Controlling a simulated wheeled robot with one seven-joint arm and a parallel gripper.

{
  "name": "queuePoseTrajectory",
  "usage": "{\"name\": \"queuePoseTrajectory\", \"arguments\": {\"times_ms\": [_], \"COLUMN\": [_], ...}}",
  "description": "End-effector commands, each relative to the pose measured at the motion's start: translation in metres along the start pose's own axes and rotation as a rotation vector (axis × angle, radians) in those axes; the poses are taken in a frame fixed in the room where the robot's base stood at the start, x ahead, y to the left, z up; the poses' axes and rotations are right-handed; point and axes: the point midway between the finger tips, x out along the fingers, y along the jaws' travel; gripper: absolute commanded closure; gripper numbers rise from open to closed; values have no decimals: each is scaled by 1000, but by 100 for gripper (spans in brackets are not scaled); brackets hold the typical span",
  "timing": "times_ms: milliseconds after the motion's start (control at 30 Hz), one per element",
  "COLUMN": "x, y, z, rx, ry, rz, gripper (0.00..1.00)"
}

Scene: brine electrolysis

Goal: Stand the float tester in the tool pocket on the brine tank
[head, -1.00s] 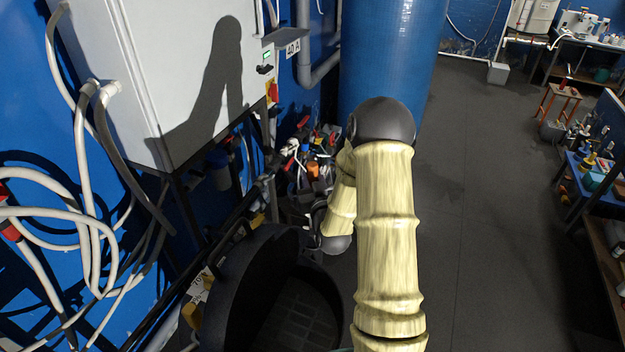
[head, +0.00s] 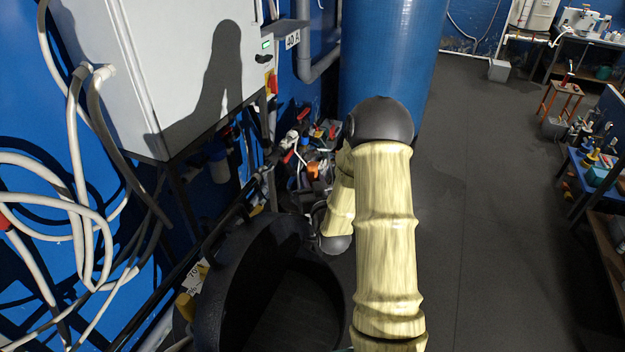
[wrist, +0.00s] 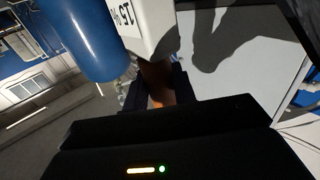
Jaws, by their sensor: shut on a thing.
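My gripper shows in the wrist view (wrist: 160,90), its dark fingers shut on a brown-orange piece (wrist: 158,78). This piece looks like part of the float tester, but most of it is hidden by the fingers and the gripper body. In the head view my pale, ribbed arm covers the middle, and the gripper cannot be made out clearly among dark clutter. I cannot tell which vessel is the brine tank, and I cannot make out a tool pocket.
A grey-white cabinet (head: 150,75) hangs at left, with white hoses (head: 85,190) beside it. A tall blue cylinder (head: 385,50) stands behind my arm. A round black tub (head: 240,275) is low in front. Open floor (head: 470,220) lies right, before a blue bench (head: 590,170).

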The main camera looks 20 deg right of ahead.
Motion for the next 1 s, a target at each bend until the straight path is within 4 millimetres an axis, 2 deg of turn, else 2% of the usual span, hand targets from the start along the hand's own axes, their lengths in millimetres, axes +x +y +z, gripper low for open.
{"name": "queuePoseTrajectory", "arguments": {"times_ms": [367,400,500,833,1000], "x": [0,0,0,-1,-12], "y": [0,0,0,0,0], "z": [1,1,1,3,4], "rx": [0,0,0,0,0], "ry": [2,2,2,-1,-2], "rz": [0,0,0,0,0], "gripper": [100,68,48,48,48]}}
